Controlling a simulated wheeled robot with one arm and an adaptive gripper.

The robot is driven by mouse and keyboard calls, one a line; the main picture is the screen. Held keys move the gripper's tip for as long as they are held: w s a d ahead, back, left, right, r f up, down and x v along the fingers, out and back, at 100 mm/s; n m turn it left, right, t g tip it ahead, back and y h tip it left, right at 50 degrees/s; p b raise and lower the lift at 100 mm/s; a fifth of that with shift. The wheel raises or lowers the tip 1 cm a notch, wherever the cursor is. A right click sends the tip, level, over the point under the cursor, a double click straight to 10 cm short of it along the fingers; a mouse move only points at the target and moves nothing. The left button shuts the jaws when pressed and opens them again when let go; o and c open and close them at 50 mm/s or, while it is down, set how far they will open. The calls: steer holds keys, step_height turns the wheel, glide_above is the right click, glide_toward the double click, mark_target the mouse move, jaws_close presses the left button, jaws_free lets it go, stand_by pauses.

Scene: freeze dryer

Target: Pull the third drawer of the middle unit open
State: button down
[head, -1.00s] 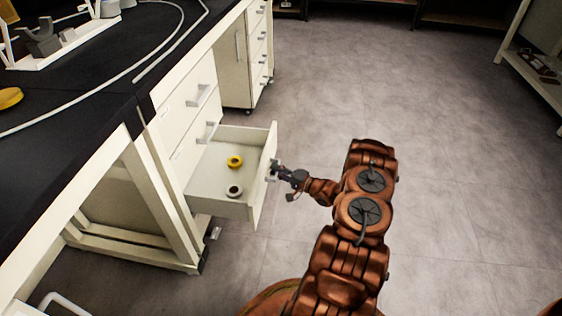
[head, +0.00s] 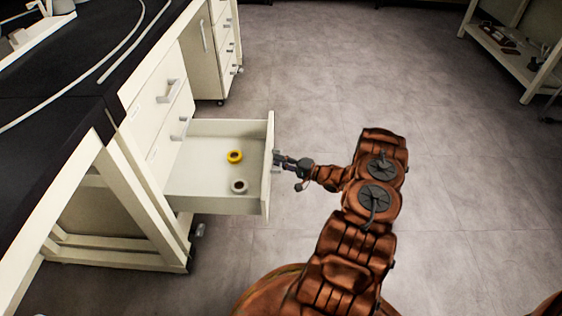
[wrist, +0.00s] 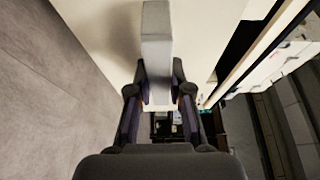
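The third drawer (head: 215,199) of the middle unit (head: 150,122) stands far out from the unit in the head view. A yellow ring-shaped roll (head: 235,156) and a grey-white roll (head: 239,187) lie inside it. My gripper (head: 279,160) is at the outer face of the drawer front. In the wrist view my gripper's two fingers (wrist: 160,95) are closed in on either side of the light grey drawer handle (wrist: 157,40). The fingertips' exact contact is partly hidden by the handle. The two drawers above are shut, with handles (head: 170,91) showing.
A black worktop (head: 60,85) with white tubing runs along the left. Another drawer unit (head: 212,50) on casters stands behind. A shelf rack (head: 510,52) is at the far right. The grey floor (head: 340,80) is clear around my arm.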

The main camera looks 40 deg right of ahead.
steer(key=c, duration=1)
jaws_free()
steer(key=shift+c, duration=0.2)
steer(key=v, duration=1.2)
steer(key=shift+d, duration=0.1)
